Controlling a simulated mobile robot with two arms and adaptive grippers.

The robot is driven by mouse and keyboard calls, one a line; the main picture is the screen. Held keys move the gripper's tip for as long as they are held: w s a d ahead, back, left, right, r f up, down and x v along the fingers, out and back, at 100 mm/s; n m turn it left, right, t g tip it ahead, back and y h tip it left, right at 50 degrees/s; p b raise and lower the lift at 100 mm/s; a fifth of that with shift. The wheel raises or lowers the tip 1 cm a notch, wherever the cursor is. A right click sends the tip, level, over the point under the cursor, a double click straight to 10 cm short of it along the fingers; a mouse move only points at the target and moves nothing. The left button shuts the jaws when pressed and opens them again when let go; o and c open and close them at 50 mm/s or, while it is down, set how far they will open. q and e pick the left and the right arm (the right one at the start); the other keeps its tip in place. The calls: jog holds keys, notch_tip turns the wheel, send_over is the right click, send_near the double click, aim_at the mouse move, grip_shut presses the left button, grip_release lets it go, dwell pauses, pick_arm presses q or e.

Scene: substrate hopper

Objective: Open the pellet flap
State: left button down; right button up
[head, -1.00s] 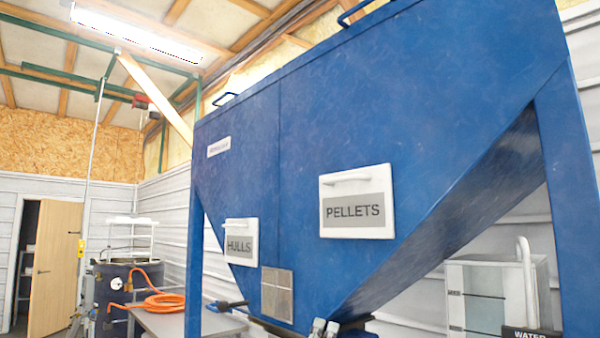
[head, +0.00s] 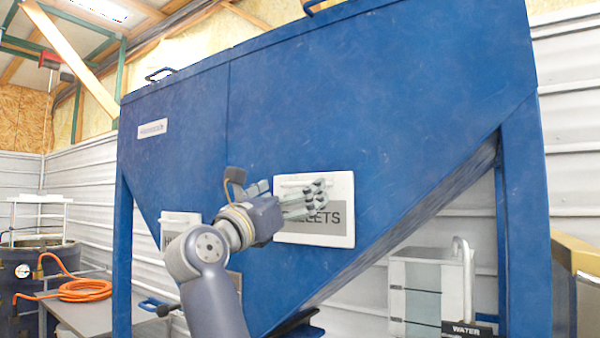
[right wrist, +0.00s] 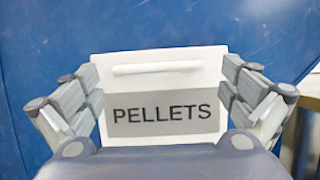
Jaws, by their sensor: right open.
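The pellet flap (head: 342,212) is a white panel with a grey PELLETS label on the front of the blue hopper (head: 370,100). It lies flat against the hopper and looks closed. A white bar handle runs along its upper part, clear in the right wrist view (right wrist: 157,67). My right gripper (head: 318,192) is open in front of the flap and hides part of its label and handle. In the right wrist view its fingers (right wrist: 160,95) stand on either side of the flap, with nothing between them. My left gripper is not in view.
The hulls flap (head: 180,218) is partly hidden behind my right arm. A table with an orange hose (head: 85,290) stands at the left. A light cabinet (head: 418,285) and a WATER sign (head: 468,330) are at the lower right. Blue hopper legs stand on both sides.

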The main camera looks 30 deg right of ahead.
aim_at(301, 184)
jog(key=p+x, duration=0.1)
jog(key=x, duration=0.1)
jog(key=shift+w+d+r, duration=0.2)
jog(key=shift+r, duration=0.1)
jog(key=shift+w+d+p, duration=0.15)
jog(key=shift+d+p, duration=0.15)
jog(key=shift+d, duration=0.2)
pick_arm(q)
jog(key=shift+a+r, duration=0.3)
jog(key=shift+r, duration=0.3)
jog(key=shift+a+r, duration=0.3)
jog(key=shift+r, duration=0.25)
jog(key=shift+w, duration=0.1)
